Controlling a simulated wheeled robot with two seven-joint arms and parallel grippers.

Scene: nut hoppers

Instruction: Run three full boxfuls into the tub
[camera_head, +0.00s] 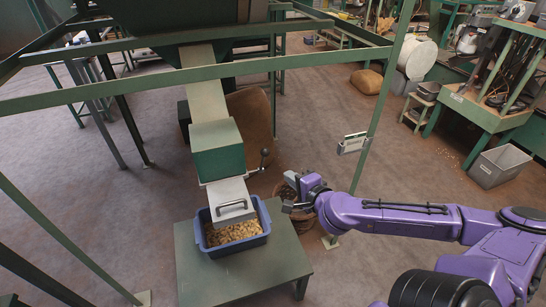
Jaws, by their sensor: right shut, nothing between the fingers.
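A blue tub (264,222) stands on a low green table (288,262). Brown nuts (232,232) lie in it. Above it a sloping chute comes down from the hopper (235,45), with a green box (217,158) partway along it. A pale lower gate (224,192) with a dark handle hangs over the tub's back part and hides some of it. A lever with a black knob (264,153) sticks out at the box's right. My right gripper (287,194) is shut and empty, right of the gate and below the knob, apart from both. My left gripper is out of view.
A basket (301,219) stands behind my right gripper, partly hidden. A green post carries a small pale device (353,143). Green frame bars cross in front of the hopper. A grey bin (499,166) and workbenches stand at right. Floor at left is mostly clear.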

